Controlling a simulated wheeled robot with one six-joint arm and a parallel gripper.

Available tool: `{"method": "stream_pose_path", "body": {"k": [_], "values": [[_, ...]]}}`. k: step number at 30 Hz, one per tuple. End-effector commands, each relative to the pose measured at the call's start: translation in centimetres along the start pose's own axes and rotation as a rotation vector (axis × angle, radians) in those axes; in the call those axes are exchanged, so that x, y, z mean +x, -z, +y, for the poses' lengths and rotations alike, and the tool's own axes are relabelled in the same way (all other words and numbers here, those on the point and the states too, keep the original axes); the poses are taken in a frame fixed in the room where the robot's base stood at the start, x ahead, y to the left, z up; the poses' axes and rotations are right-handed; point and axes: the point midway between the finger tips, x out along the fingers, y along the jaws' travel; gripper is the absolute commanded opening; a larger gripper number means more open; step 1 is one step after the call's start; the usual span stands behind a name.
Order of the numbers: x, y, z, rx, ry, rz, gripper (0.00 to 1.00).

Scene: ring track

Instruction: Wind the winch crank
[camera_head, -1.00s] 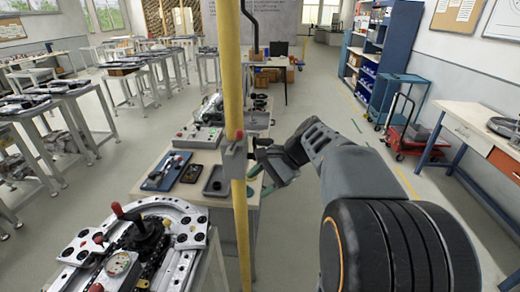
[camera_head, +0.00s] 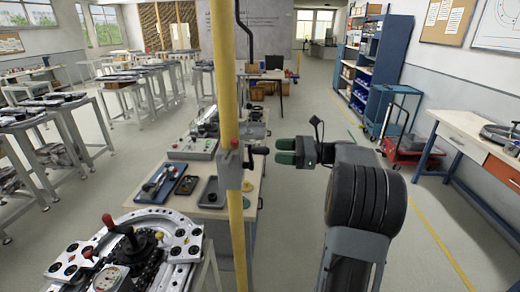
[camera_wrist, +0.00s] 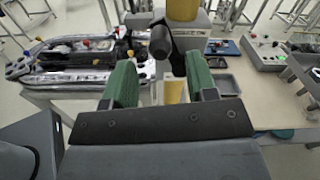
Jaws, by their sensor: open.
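The winch (camera_head: 235,166) is a grey box with a red button, fixed on a yellow post (camera_head: 229,80). Its crank has a dark handle (camera_head: 259,150) that sticks out to the right in the head view. My gripper (camera_head: 274,151) has green finger pads and is open just to the right of the handle, pointing at it. In the wrist view the crank handle (camera_wrist: 160,46) appears ahead, between the two green fingers and near their tips. I cannot tell if any finger touches it.
A bench (camera_head: 210,208) with trays and a control box (camera_head: 194,147) stands behind the post. A ring-shaped track table (camera_head: 180,222) with a red-knobbed lever is at the lower left. The floor to the right is clear up to a red trolley (camera_head: 404,148).

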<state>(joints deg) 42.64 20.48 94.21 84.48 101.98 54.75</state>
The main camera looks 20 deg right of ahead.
Motion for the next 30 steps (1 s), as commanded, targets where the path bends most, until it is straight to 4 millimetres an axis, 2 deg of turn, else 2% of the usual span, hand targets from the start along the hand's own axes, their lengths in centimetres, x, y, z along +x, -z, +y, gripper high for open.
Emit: {"method": "stream_pose_path", "body": {"k": [1,6,12,18,26,30], "values": [[1.1,-0.2,0.1,0.002,-0.005,-0.001,0.52],[3.8,-0.1,0.1,0.001,-0.004,0.0,0.52],[5.9,-0.1,0.0,0.0,-0.002,0.0,0.52],[6.7,0.0,0.1,0.0,-0.001,0.001,0.52],[6.8,0.0,0.1,0.0,0.0,0.001,0.52],[6.8,0.0,0.1,0.0,-0.001,0.001,0.41]]}}
